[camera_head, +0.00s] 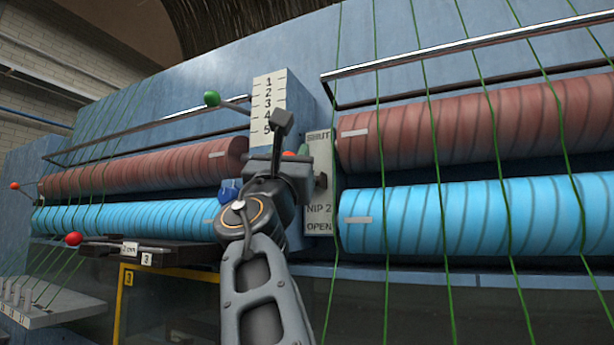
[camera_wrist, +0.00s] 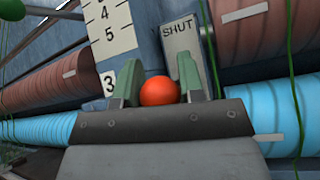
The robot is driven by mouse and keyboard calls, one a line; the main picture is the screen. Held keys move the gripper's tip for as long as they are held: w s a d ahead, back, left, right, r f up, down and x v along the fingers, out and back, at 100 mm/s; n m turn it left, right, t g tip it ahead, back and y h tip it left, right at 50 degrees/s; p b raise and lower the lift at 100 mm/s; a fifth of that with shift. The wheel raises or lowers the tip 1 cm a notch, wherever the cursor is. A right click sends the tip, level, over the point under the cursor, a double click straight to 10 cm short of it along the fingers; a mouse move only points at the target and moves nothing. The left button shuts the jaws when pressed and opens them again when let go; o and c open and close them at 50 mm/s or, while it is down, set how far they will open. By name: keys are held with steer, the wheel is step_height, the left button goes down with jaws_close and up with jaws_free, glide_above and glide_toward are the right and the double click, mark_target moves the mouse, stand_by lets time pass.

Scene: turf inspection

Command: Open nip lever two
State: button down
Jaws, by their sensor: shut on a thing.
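The orange-red ball knob of nip lever two (camera_wrist: 159,91) sits between the two fingers of my gripper (camera_wrist: 157,82), which is shut on it. In the head view only a little of the knob (camera_head: 289,154) shows past my gripper (camera_head: 292,158). The pale nip plate (camera_head: 318,185) stands just right of the gripper, marked SHUT at its top, NIP 2 lower down and OPEN at its bottom. In the wrist view the plate (camera_wrist: 184,38) shows its SHUT end behind the right finger. The knob is near the SHUT end. The lever's shaft is hidden.
A green-knobbed lever (camera_head: 211,98) is up and left of the gripper, beside a numbered scale (camera_head: 268,100). Red-brown rollers (camera_head: 480,120) and blue rollers (camera_head: 480,215) lie on both sides, crossed by green strands. A dark shelf (camera_head: 185,255) with a red knob (camera_head: 73,238) is lower left.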

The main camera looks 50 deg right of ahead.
step_height(320, 180, down, 7)
steer(key=b, duration=0.6)
steer(key=shift+w+d+r, duration=0.15)
steer(key=shift+d, duration=0.15)
stand_by(0.9)
steer(key=c, duration=0.8)
jaws_free()
steer(key=shift+r, duration=0.1)
steer(key=shift+o, duration=0.2)
steer(key=shift+a, duration=0.1)
steer(key=b+v, duration=0.9)
steer(key=v, duration=0.4)
steer(key=shift+a, duration=0.25)
